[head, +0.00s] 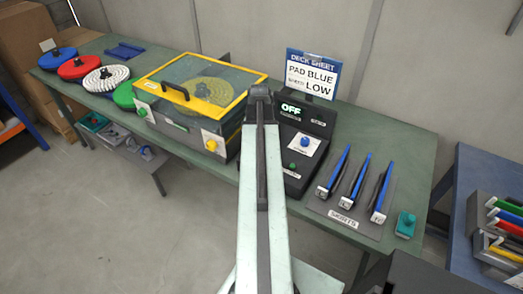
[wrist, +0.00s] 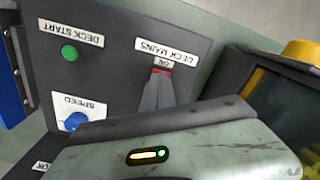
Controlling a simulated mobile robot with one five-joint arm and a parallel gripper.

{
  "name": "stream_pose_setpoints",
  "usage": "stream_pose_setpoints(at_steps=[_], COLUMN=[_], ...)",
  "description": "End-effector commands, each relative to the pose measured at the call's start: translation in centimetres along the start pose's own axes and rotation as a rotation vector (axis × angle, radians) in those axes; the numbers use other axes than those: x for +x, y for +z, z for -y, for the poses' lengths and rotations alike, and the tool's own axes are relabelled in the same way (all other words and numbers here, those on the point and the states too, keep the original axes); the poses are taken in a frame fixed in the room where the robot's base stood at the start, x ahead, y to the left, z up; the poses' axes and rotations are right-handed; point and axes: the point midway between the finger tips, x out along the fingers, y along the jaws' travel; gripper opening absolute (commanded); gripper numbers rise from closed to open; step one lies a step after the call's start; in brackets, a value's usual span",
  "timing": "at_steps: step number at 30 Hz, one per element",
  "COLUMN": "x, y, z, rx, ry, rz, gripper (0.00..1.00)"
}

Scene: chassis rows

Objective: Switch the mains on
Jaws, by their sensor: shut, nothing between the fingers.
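The dark control box (head: 318,122) stands on the green bench, with a display (head: 291,108) that reads OFF. In the wrist view its panel (wrist: 110,65) carries a DECK MAINS label (wrist: 167,51) with a small ON mark below it. A red switch part (wrist: 162,70) shows just under that mark, mostly hidden by my fingers. My gripper (wrist: 161,76) is shut and empty, its tips at the red part; I cannot tell whether they touch it. In the head view my arm hides the mains switch and my gripper.
The panel also has a green DECK START button (wrist: 69,53) and a blue SPEED knob (wrist: 75,121). A yellow-framed clear-lidded case (head: 207,85) stands close to the box's left. Several blue-handled tools lie on a grey board (head: 345,218) to its right.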

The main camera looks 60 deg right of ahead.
Motion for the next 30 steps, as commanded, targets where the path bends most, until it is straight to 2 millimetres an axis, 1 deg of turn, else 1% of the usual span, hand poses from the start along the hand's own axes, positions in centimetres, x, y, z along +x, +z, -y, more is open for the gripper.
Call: stream_pose_setpoints(at_steps=[4,8,30], x=[0.3,-0.2,-7.0], y=[0.0,0.0,0.0], z=[0.0,0.0,0.0], rx=[0.000,0.000,-0.001], ry=[0.000,0.000,0.000], rz=[0.000,-0.001,0.000], gripper=[0.00,0.00,0.00])
